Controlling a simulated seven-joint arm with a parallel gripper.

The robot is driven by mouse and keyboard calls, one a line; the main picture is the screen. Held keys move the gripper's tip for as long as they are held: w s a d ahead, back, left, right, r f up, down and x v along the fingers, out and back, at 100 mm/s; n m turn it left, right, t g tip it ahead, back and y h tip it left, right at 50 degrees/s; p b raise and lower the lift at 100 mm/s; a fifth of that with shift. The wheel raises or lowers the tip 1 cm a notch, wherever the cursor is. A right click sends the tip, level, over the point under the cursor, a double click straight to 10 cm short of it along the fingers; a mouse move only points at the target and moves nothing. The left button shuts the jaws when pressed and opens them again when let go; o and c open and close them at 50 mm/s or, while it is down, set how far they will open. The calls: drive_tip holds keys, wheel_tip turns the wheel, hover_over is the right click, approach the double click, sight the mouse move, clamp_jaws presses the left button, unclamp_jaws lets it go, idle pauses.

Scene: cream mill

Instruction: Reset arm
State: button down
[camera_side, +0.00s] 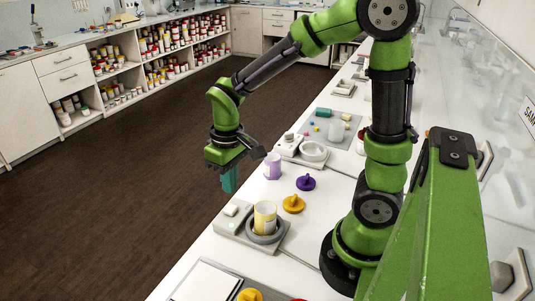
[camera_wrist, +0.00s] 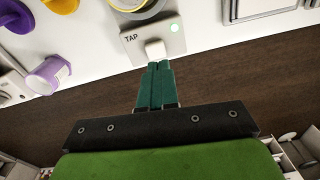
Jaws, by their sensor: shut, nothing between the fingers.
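My gripper (camera_side: 229,181) is at the end of my green arm, over the near edge of the white bench in the side view. Its teal fingers are together with nothing between them; they also show in the wrist view (camera_wrist: 157,70). In the wrist view the fingertips lie just short of a white button on the grey device marked TAP (camera_wrist: 165,33). I cannot tell whether they touch it. In the side view that grey device (camera_side: 232,227) holds a cream jar with a yellow band (camera_side: 265,216) in a dark ring.
A lilac jar (camera_side: 272,166), a purple lid (camera_side: 306,183) and a yellow lid (camera_side: 293,204) stand on the bench. A second grey device (camera_side: 313,152) lies farther back. A white panel (camera_side: 205,281) lies at the front. The dark floor (camera_side: 120,200) left of the bench is clear.

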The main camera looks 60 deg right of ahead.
drive_tip(key=s+a+r+m+t+y, duration=0.1)
drive_tip(key=s+r+m+t, duration=0.2)
drive_tip(key=s+r+t, duration=0.4)
drive_tip(key=shift+s+a+r+y, duration=0.25)
drive_tip(key=shift+a+r+y, duration=0.1)
drive_tip(key=shift+r, duration=2.35)
